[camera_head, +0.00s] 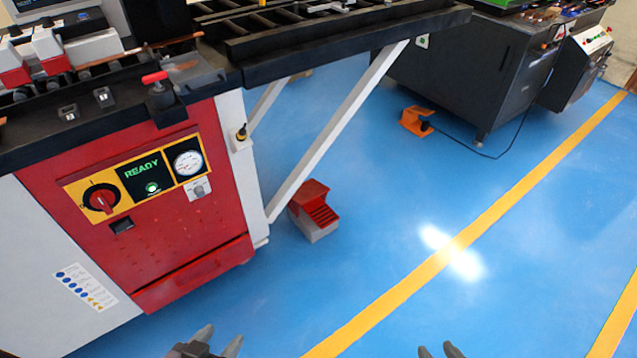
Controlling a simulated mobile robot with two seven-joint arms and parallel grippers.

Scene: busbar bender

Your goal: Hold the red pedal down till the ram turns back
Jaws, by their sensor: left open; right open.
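The red pedal (318,210) sits in a red-hooded, grey-based foot switch on the blue floor, beside the foot of the machine's white diagonal brace. The red and white bender (200,235) stands at left, its panel display (142,172) reading READY with a green light lit below. The ram cannot be made out clearly on the bench top. My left gripper (217,340) is open and empty at the bottom edge, well short of the pedal. My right gripper (437,349) is open and empty at the bottom edge, partly cut off. Both are apart from the pedal.
An orange foot switch (417,122) with a cable lies by a dark machine (470,75) at the back right. The white brace (335,135) slants above the red pedal. Yellow lines (500,208) cross the blue floor. The floor in front and to the right is clear.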

